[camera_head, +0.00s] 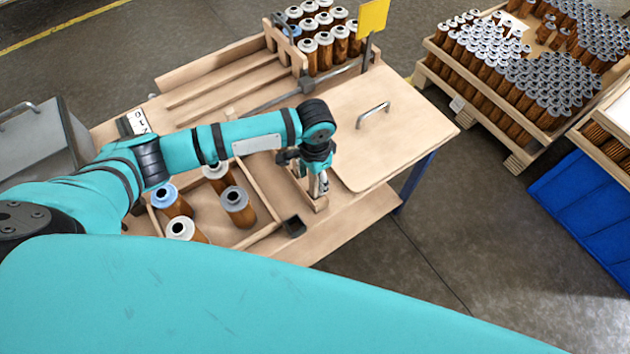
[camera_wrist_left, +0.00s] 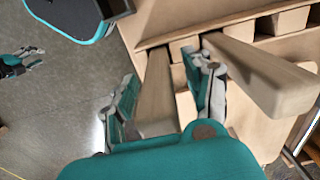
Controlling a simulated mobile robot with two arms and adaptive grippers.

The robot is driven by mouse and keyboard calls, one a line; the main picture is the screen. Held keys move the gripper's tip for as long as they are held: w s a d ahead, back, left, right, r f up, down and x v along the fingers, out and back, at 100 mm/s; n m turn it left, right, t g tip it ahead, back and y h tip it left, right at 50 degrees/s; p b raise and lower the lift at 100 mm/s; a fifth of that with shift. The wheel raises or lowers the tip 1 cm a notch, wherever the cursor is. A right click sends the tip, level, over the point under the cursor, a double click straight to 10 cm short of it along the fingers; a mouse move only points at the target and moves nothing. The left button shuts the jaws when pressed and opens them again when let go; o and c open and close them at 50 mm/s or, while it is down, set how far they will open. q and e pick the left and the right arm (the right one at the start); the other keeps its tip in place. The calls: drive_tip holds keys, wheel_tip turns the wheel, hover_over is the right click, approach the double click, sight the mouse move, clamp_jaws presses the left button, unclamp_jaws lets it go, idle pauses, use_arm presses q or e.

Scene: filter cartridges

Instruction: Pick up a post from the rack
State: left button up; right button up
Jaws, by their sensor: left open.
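My left gripper (camera_head: 320,188) is over the small wooden rack (camera_head: 313,204) near the table's front edge. In the left wrist view my left gripper (camera_wrist_left: 163,92) is open, with one finger on each side of a pale wooden post (camera_wrist_left: 156,100). The right finger is close to the post; contact is unclear. A second pale post (camera_wrist_left: 255,72) stands to the right, outside the fingers. The rack's slotted wooden edge (camera_wrist_left: 285,22) shows behind them. A small teal and grey gripper, apparently my right one (camera_wrist_left: 22,61), shows far left; its opening is too small to judge.
A wooden tray (camera_head: 262,236) holds several cartridges left of the rack. A board with a metal handle (camera_head: 373,114) lies to the right. A crate of cartridges (camera_head: 299,62) and a yellow sign (camera_head: 373,18) stand at the back.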

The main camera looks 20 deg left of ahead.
use_arm(q)
drive_tip(key=shift+f, duration=0.25)
clamp_jaws()
